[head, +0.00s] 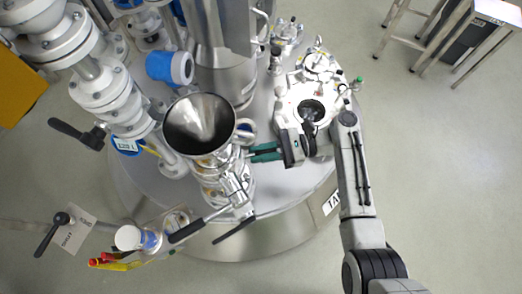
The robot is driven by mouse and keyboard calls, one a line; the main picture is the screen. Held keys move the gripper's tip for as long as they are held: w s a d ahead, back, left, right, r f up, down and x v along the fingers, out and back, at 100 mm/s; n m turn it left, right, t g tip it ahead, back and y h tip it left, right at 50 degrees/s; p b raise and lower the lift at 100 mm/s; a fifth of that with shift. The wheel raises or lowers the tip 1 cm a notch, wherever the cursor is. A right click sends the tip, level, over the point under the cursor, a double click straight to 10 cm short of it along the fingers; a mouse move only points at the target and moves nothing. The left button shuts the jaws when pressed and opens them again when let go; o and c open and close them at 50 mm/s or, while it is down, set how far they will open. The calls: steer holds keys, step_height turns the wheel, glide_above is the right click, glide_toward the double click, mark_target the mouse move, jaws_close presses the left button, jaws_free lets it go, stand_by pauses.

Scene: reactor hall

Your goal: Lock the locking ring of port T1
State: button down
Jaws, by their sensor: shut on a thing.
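A steel funnel (198,122) stands upright over a stack of shiny metal port fittings (222,180) on the round steel vessel lid. My gripper (254,153) comes in from the right, its green fingers pointing left at these fittings, just to the right of and below the funnel. The fingers are shut on a small metal part at the side of the fittings. The tips and the held part are too small to make out well. The locking ring cannot be told apart clearly from the other rings. I cannot read a T1 mark on this port.
White flanged pipes (103,88) stand at the left and a steel cylinder (226,70) behind the funnel. A long-handled valve (205,220) lies in front. A white-capped blue fitting (138,239) is at the lower left. Open floor is at the right, with stools (408,30) beyond.

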steer(key=shift+s+r+p, duration=0.1)
steer(key=shift+r+p, duration=0.05)
steer(key=shift+p, duration=0.35)
steer(key=s+m+t+h+p, duration=0.1)
steer(key=s+m+t+p, duration=0.6)
steer(key=t+p, duration=0.5)
steer(key=shift+s+a+m+p, duration=0.3)
steer(key=shift+m, duration=0.3)
steer(key=shift+f, duration=0.2)
steer(key=c, duration=1.1)
jaws_free()
